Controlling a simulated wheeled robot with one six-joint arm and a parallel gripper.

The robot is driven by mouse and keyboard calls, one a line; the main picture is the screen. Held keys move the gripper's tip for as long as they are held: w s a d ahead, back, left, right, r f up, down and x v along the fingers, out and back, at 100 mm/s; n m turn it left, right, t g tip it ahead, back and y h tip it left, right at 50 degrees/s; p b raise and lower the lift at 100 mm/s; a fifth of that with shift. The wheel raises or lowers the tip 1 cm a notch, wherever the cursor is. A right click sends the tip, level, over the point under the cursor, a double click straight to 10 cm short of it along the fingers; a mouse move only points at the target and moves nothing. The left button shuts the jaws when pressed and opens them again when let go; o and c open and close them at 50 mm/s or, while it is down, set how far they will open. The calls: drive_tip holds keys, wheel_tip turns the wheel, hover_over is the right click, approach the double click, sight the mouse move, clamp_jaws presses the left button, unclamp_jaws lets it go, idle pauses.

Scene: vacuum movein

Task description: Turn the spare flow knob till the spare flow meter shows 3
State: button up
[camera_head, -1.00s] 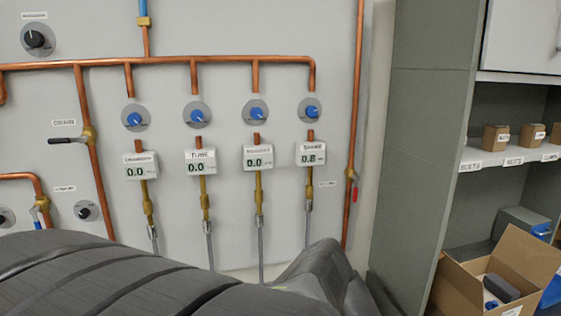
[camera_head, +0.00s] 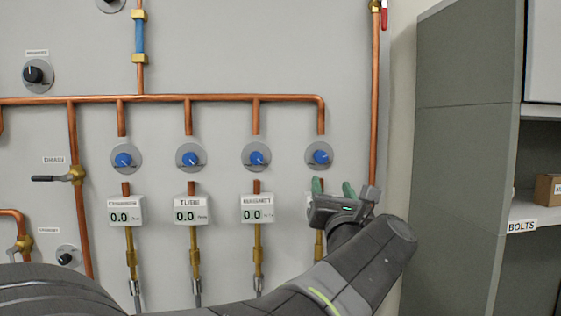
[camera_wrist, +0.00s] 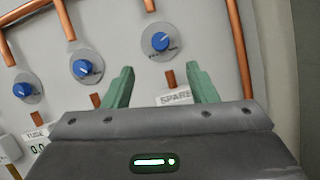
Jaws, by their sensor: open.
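The spare flow knob (camera_head: 319,156) is a blue knob on a round grey plate, the rightmost in the row. It also shows in the wrist view (camera_wrist: 160,41), ahead of and between my fingertips. My gripper (camera_head: 333,187) is open and empty, with green fingers pointing up at the panel. It is just below and slightly right of the knob in the head view, apart from it. The spare flow meter (camera_wrist: 176,98) shows only its "SPARE" label and upper part in the wrist view. Its reading is hidden behind my gripper.
The magnet knob (camera_head: 256,156) and magnet meter (camera_head: 257,209), reading 0.0, are to the left. The tube meter (camera_head: 191,210) also reads 0.0. A vertical copper pipe (camera_head: 374,110) runs close to the right. A grey cabinet (camera_head: 465,160) stands further right.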

sight(322, 158)
drive_tip(key=p+x, duration=0.3)
drive_tip(key=x, duration=0.9)
drive_tip(key=shift+w, duration=0.15)
drive_tip(key=shift+c, duration=0.4)
drive_tip(key=c, duration=0.9)
